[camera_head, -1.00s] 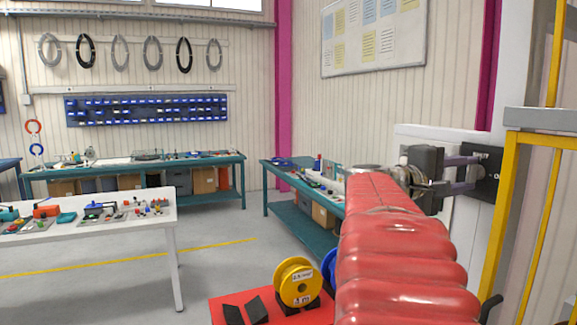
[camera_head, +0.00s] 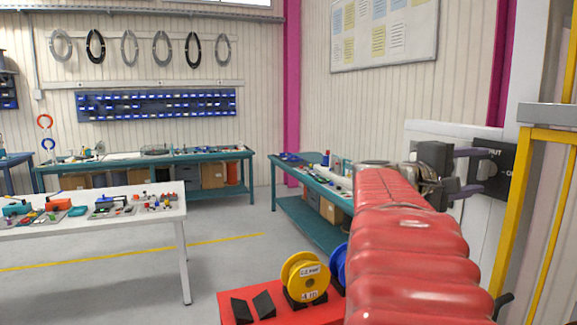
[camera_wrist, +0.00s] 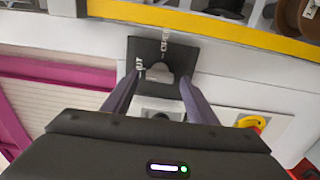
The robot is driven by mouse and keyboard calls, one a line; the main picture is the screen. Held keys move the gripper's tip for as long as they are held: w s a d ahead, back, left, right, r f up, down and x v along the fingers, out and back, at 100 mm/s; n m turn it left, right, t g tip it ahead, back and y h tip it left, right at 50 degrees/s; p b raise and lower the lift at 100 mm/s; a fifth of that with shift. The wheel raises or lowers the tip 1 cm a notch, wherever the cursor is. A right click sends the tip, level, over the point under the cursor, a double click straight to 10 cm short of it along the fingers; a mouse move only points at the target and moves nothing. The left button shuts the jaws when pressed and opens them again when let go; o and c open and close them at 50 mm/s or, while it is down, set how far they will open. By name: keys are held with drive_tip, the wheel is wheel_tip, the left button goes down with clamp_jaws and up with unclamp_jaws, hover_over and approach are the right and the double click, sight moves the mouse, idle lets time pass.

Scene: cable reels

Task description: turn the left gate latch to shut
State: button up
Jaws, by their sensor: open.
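The latch is a black plate (camera_wrist: 150,52) with white lettering and a grey knob (camera_wrist: 159,73), in the upper middle of the wrist view. In the head view the black plate (camera_head: 509,170) shows at the right on a white post, partly hidden by my fingers. My gripper (camera_wrist: 158,84) is open and empty, its two purple-grey fingers either side of the knob in the picture. I cannot tell whether they touch it. In the head view my gripper (camera_head: 481,172) is just in front of the plate. The knob's exact turn is unclear.
A yellow gate frame (camera_head: 545,135) stands right of the latch. A red stop button on yellow (camera_wrist: 253,123) is right of my gripper. Below left, a red surface (camera_head: 318,313) holds a yellow reel (camera_head: 305,277) and a blue reel. A white table (camera_head: 120,222) stands farther left.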

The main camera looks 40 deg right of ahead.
drive_tip(key=v, duration=1.3)
drive_tip(key=shift+w+a, duration=0.2)
drive_tip(key=shift+a, duration=0.05)
drive_tip(key=shift+f, duration=0.1)
wheel_tip(320, 180, down, 11)
drive_tip(key=w+a+t+y, duration=0.1)
drive_tip(key=w+t+y, duration=0.2)
drive_tip(key=w+a+f+n+t+y, duration=0.1)
drive_tip(key=w+a+f+t+y, duration=0.35)
drive_tip(key=a+f, duration=0.75)
drive_tip(key=w+a+f+n+t+y, duration=0.1)
drive_tip(key=a+f+y, duration=0.2)
drive_tip(key=a, duration=0.6)
drive_tip(key=w+a+f+n+t+y, duration=0.1)
drive_tip(key=w+a+f+t+y, duration=0.1)
drive_tip(key=a, duration=0.8)
drive_tip(key=w+a+f+n+t+y, duration=0.1)
drive_tip(key=a+f+y, duration=0.3)
drive_tip(key=a, duration=0.6)
drive_tip(key=shift+w+a+f+t, duration=0.2)
drive_tip(key=shift+a+f+t, duration=0.05)
drive_tip(key=shift+f+t, duration=0.35)
